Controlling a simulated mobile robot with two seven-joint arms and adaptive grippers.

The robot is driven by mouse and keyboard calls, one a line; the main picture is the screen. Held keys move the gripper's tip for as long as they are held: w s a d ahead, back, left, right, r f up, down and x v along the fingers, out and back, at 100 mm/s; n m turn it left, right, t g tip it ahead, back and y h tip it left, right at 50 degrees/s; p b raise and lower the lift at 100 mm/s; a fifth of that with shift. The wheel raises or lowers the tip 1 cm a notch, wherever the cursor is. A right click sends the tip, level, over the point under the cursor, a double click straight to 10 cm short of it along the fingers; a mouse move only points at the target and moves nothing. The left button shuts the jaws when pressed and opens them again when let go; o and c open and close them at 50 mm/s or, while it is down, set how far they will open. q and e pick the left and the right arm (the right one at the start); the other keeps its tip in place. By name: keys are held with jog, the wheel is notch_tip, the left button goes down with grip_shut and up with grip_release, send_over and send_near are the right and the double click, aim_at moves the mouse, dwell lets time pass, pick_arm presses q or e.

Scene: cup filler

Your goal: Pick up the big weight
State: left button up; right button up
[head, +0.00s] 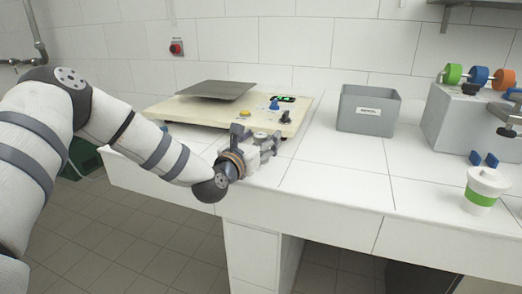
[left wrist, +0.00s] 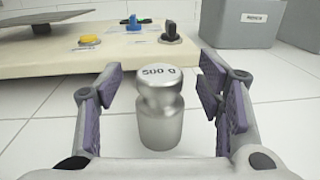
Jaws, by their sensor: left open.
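The big weight (left wrist: 155,105) is a silver metal cylinder with a narrow neck and a cap marked "500 g". It stands upright on the white tiled counter in the left wrist view. My left gripper (left wrist: 165,95) is open, with its purple pads on both sides of the weight and a gap showing on each side. In the head view my left gripper (head: 262,146) is low at the counter's front, by the cream board's near corner. There the weight cannot be told apart from the gripper's grey parts. My right gripper cannot be made out.
A cream board (head: 185,112) with a grey plate (head: 215,89), a yellow button and knobs lies behind the gripper. A grey bin (head: 366,122) stands right of it. At the right are a grey box (head: 460,122) with coloured wheels and a white cup (head: 483,182).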

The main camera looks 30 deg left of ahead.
pick_arm(q)
jog(key=shift+w+f, duration=0.15)
jog(key=shift+w, duration=0.1)
grip_shut()
jog(key=shift+r, duration=0.25)
